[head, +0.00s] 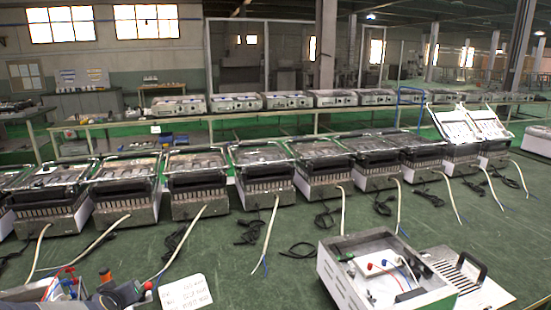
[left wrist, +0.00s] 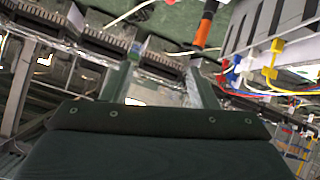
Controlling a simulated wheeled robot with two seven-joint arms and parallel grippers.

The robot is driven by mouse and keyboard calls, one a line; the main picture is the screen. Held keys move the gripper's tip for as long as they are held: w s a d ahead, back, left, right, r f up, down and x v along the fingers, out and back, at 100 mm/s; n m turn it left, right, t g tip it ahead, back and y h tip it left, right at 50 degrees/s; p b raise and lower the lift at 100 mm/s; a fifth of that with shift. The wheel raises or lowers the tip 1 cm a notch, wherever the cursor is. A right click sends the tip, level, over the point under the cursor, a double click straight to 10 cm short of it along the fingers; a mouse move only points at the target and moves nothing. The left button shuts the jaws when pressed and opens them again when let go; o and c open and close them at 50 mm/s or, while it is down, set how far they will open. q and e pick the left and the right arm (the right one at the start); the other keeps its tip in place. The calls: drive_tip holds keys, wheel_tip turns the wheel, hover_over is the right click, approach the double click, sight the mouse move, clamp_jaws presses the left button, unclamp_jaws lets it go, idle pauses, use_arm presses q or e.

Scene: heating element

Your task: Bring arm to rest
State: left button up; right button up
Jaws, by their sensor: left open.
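My left gripper (left wrist: 160,72) shows in the left wrist view, with its two fingers apart and nothing seen between them. Its dark body fills the bottom of that view. An orange and black handle-like thing (left wrist: 207,24) is beyond the right finger; I cannot tell whether it touches the finger. In the head view I cannot clearly make out my left arm; a dark shape (head: 125,293) at the lower left edge is hard to identify. My right gripper is in neither view.
An open white heating unit (head: 345,272) stands on the green table (head: 240,290) at the front right, with a loose panel (head: 470,283) beside it. A row of units (head: 200,182) with cables stands behind. A wired box (left wrist: 285,65) is at the wrist view's right. A handwritten card (head: 186,292) lies front left.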

use_arm(q)
drive_tip(key=s+d+r+m+g+h, duration=0.1)
drive_tip(key=s+d+r+h, duration=0.2)
drive_tip(key=s+d, duration=0.3)
drive_tip(key=s+d+r+m+h, duration=0.2)
drive_tip(key=s+d+r+h, duration=0.15)
drive_tip(key=s+d, duration=0.25)
drive_tip(key=s+d+f+m+g, duration=0.1)
drive_tip(key=s+d+g, duration=0.1)
drive_tip(key=s, duration=0.6)
drive_tip(key=s+d+f+m+g+h, duration=0.1)
drive_tip(key=s+d, duration=0.3)
drive_tip(key=s, duration=0.5)
drive_tip(key=shift+d+m+g, duration=0.25)
drive_tip(key=shift+m+g, duration=0.25)
drive_tip(key=shift+g, duration=0.1)
drive_tip(key=shift+s, duration=0.1)
